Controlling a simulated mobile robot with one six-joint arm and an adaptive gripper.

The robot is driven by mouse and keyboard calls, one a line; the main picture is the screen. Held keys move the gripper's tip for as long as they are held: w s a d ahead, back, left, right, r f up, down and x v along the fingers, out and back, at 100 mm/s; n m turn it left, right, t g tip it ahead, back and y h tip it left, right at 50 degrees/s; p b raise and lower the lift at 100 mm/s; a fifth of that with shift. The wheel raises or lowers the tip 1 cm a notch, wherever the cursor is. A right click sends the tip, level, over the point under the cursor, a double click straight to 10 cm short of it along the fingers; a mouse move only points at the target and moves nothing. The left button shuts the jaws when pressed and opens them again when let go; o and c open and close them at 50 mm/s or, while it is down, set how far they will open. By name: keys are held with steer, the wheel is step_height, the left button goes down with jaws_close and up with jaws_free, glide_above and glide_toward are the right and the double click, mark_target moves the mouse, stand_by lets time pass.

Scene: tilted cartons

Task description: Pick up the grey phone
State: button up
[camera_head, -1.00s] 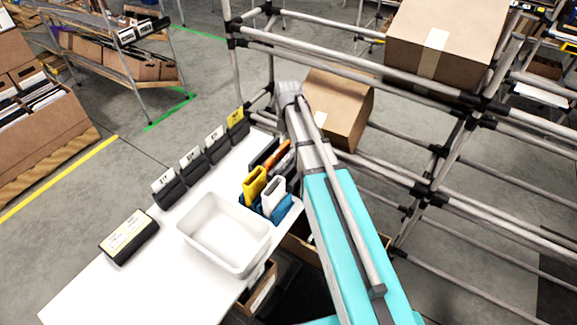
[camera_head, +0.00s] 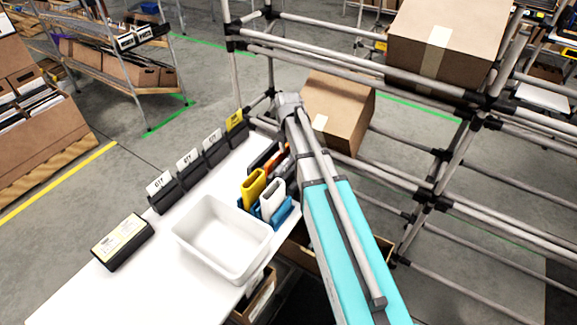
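I cannot make out a grey phone for certain. On the white table, upright device-like items stand in a cluster beside my arm: a yellow one (camera_head: 253,188), a white one (camera_head: 272,199), blue holder pieces (camera_head: 283,216), and dark and orange items behind them, partly covered by my arm. My teal and grey arm reaches up from the bottom right, past the right side of this cluster. Its far visible joint is beside the tan carton on the rack. My gripper does not show, so what it holds cannot be seen.
An empty white bin (camera_head: 222,238) stands left of my arm on the white table (camera_head: 130,295). A black labelled box (camera_head: 123,241) and a row of card holders (camera_head: 188,168) line the left side. A pipe rack (camera_head: 440,165) with tan cartons (camera_head: 338,110) is close on the right.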

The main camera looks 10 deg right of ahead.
mark_target(288, 158)
steer(key=shift+f, duration=0.15)
steer(key=shift+f+b, duration=2.45)
steer(key=shift+b, duration=0.15)
jaws_close()
